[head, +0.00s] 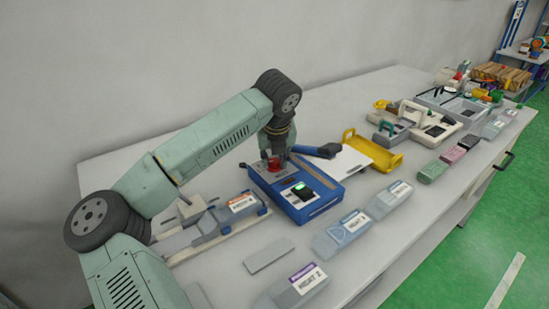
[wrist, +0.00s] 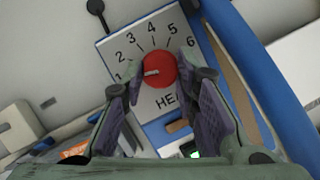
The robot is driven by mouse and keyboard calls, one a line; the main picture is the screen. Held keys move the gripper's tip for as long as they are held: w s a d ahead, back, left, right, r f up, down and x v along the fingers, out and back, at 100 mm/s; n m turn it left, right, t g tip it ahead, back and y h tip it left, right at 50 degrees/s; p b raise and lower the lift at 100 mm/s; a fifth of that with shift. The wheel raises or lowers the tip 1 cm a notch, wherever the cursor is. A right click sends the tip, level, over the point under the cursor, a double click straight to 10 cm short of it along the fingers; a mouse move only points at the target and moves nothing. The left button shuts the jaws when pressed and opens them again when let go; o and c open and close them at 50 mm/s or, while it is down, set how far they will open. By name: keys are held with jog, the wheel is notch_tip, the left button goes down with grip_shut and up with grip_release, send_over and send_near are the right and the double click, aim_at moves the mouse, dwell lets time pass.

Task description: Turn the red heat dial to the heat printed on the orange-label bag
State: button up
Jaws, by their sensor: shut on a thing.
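The red heat dial (wrist: 160,68) sits on a grey plate (wrist: 107,45) numbered 1 to 6, with "HEA" readable below it. Its white mark points left, roughly at the 1. My gripper (wrist: 160,75) is shut on the dial, one finger on each side. In the head view the dial (head: 273,163) shows on the blue machine (head: 263,188), under my gripper (head: 274,157). The orange-label bag (head: 226,219) lies grey on a pale holder left of the machine. Its print is too small to read. Its label (wrist: 76,151) shows partly at the wrist view's lower left.
A blue lever with a dark end (head: 318,151) sticks out from the machine, beside a yellow tray (head: 385,158). A green light (head: 303,187) shows on the machine's front. Grey bags with blue (head: 343,233) and purple (head: 300,287) labels lie along the table's front.

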grip_shut()
jog(key=shift+f+b, duration=0.1)
jog(key=shift+b, duration=0.3)
jog(key=m+h+b, duration=0.1)
jog(key=m+b, duration=0.1)
jog(key=m, duration=0.1)
jog(key=shift+a+f+b, duration=0.1)
jog(key=shift+a+b, duration=0.05)
jog(key=shift+b, duration=0.25)
jog(key=m+h, duration=0.1)
jog(key=m, duration=0.1)
jog(key=m+h+b, duration=0.1)
jog(key=m, duration=0.1)
jog(key=shift+w+a+r+g, duration=0.1)
jog(key=shift+a+r+g, duration=0.1)
jog(key=shift+g, duration=0.2)
jog(key=m, duration=0.3)
jog(key=m+g+h+p, duration=0.1)
jog(key=m, duration=0.1)
jog(key=shift+w+r+m+g, duration=0.2)
jog(key=shift+m+g, duration=0.1)
jog(key=shift+m, duration=0.1)
jog(key=m+g+p, duration=0.1)
jog(key=m, duration=0.1)
jog(key=m+h+p, duration=0.1)
jog(key=m, duration=0.1)
jog(key=shift+w+a+f+m+g, duration=0.1)
jog(key=shift+w+f+m+g, duration=0.05)
jog(key=shift+m+g, duration=0.25)
